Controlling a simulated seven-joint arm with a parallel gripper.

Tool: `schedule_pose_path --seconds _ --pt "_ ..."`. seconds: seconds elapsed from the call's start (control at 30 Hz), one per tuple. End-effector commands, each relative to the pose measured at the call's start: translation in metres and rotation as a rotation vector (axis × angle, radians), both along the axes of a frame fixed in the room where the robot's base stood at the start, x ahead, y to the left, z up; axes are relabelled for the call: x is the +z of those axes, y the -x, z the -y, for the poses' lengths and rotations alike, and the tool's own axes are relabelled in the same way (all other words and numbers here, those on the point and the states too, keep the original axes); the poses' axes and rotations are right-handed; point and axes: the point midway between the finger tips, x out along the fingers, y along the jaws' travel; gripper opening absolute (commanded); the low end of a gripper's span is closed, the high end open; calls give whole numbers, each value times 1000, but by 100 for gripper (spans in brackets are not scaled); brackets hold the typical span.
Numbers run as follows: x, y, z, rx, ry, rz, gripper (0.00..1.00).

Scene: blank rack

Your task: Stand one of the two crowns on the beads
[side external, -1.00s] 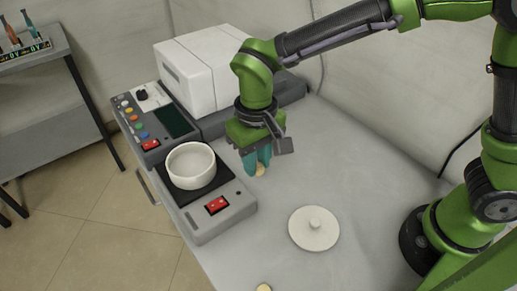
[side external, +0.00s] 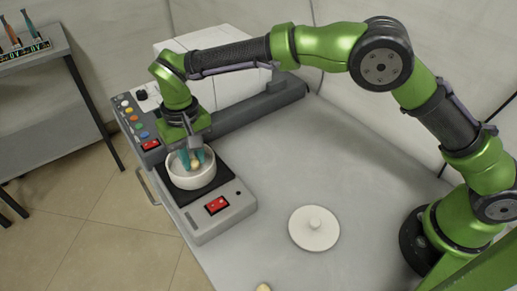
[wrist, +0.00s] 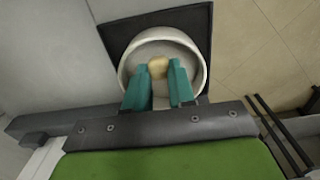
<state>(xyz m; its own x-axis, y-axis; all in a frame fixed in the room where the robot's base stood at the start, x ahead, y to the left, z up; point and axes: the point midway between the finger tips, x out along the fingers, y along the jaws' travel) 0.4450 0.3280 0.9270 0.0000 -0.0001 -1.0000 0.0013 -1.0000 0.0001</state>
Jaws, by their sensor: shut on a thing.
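My gripper (side external: 193,162) is down at the white round bowl (side external: 180,184) on the black plate of the grey device. Its teal fingers are shut on a small cream crown (side external: 195,164). In the wrist view the crown (wrist: 157,67) sits between the fingertips (wrist: 158,75), over the inside of the bowl (wrist: 127,68). I cannot tell whether it touches the bowl's floor. A second cream crown (side external: 264,288) lies at the bottom edge of the side view, partly cut off. The beads cannot be made out in the bowl.
A white round lid (side external: 314,229) with a knob lies on the grey table. The grey device has a red switch (side external: 217,205) in front of the bowl. A white box-shaped unit (side external: 220,50) stands behind my arm. The table's middle is clear.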

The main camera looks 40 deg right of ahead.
Motion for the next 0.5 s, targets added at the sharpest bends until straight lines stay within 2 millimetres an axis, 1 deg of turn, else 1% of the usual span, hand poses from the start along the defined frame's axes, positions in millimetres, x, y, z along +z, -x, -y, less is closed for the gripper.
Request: schedule_pose_path --seconds 0.03,0.13,0.5 --pt "-8 0 1 0 2 -3 0" --pt "-16 0 1 -1 1 0 0" --pt "-20 0 0 -1 0 0 0"
